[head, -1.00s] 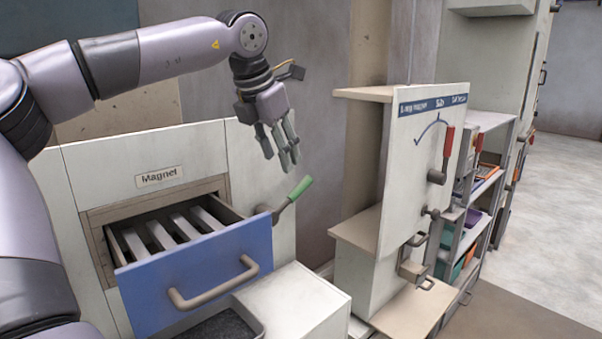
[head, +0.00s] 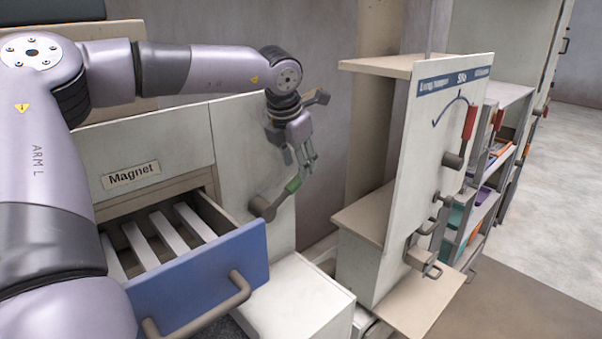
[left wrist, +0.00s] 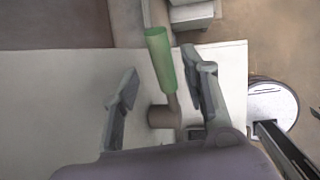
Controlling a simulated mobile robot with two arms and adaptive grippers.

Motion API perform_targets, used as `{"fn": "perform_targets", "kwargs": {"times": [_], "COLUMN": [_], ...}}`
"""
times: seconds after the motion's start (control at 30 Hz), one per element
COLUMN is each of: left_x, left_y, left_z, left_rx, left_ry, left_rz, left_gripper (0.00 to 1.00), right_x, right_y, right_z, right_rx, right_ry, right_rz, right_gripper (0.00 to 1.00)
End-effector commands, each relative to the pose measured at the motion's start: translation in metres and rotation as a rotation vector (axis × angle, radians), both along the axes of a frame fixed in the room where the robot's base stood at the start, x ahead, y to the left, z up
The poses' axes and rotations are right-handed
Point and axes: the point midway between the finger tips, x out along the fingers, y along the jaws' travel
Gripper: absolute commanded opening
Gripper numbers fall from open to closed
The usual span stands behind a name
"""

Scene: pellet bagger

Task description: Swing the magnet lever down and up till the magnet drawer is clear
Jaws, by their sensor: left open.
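The magnet drawer (head: 205,278) has a blue front and stands pulled out below the "Magnet" label. Pale bars (head: 160,238) lie across it; no pellets can be made out on them. The magnet lever (head: 290,187), with a green grip, sticks up and to the right from its pivot beside the drawer. My left gripper (head: 307,160) is open just above the grip. In the left wrist view the green grip (left wrist: 160,58) lies between the two open fingers, nearer the right one; I see no clear contact. My right gripper is out of view.
A white block (head: 300,300) stands below the lever. To the right is an upright panel (head: 432,170) with a red-handled lever (head: 468,122). Shelves (head: 500,140) with coloured bins stand behind it. Open floor lies at the far right.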

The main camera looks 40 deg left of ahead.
Motion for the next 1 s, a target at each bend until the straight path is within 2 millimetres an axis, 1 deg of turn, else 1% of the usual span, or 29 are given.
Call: {"fn": "perform_targets", "kwargs": {"times": [0.03, 0.13, 0.23, 0.37, 0.53, 0.73, 1.0], "left_x": [0.003, 0.010, 0.016, 0.021, 0.022, 0.023, 0.022], "left_y": [0.001, 0.004, 0.007, 0.008, 0.009, 0.009, 0.009], "left_z": [-0.008, -0.025, -0.038, -0.049, -0.054, -0.054, -0.053], "left_rx": [-0.001, -0.001, 0.000, -0.001, 0.000, 0.000, 0.000], "left_ry": [0.005, 0.003, 0.003, 0.001, -0.001, -0.001, -0.001], "left_rz": [0.000, -0.001, 0.001, 0.000, -0.001, 0.000, 0.000], "left_gripper": [0.41, 0.41, 0.41, 0.41, 0.41, 0.41, 0.23], "right_x": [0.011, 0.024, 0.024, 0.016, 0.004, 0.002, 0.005], "right_y": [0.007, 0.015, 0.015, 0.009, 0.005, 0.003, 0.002], "right_z": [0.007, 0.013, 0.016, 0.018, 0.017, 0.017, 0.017], "right_rx": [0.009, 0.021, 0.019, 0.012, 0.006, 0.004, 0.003], "right_ry": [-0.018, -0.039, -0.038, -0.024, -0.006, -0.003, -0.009], "right_rz": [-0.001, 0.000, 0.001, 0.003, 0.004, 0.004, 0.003], "right_gripper": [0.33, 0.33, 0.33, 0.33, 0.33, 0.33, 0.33]}}
